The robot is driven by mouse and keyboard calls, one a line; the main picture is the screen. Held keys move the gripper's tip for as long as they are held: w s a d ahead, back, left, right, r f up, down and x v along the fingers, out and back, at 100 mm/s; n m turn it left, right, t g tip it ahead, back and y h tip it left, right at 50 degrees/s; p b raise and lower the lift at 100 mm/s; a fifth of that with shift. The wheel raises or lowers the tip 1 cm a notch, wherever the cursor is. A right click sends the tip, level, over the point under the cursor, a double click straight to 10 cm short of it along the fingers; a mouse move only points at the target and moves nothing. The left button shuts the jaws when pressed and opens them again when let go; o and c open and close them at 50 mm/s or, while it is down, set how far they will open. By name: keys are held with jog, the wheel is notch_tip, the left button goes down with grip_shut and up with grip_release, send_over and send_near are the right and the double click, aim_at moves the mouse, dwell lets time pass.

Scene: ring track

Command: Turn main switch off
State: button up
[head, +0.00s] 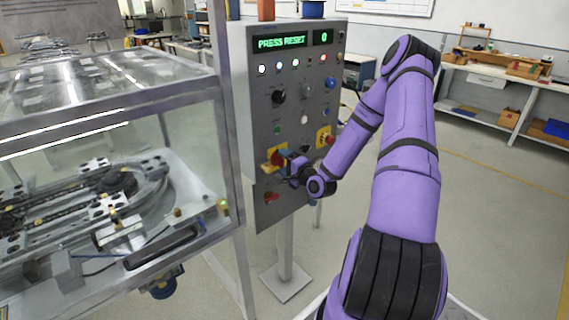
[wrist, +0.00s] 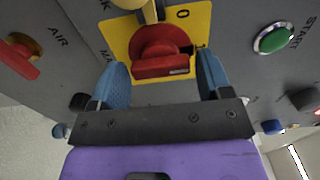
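The main switch is a red rotary knob (wrist: 160,50) on a yellow plate (wrist: 197,20) with a "0" mark. In the head view the yellow plate and red knob (head: 276,157) sit low on the grey control panel (head: 258,110), partly hidden by my gripper. My gripper (wrist: 162,66) is open, with one blue finger on each side of the knob. A gap shows between each finger and the knob in the wrist view. In the head view my gripper (head: 285,167) is close against the panel. The knob's raised bar lies roughly level across the wrist view.
A red AIR knob (wrist: 20,55) is left of the switch and a green START button (wrist: 273,39) right. The panel display (head: 281,42) reads "PRESS RESET". A red button (head: 330,140) sits on another yellow plate. A glass-sided machine (head: 110,150) stands left; floor at right is clear.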

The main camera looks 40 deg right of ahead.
jog(key=c, duration=0.6)
jog(key=shift+n, duration=0.3)
jog(key=n, duration=0.8)
jog(key=shift+n, duration=0.4)
jog(key=n, duration=0.4)
jog(key=shift+n, duration=2.2)
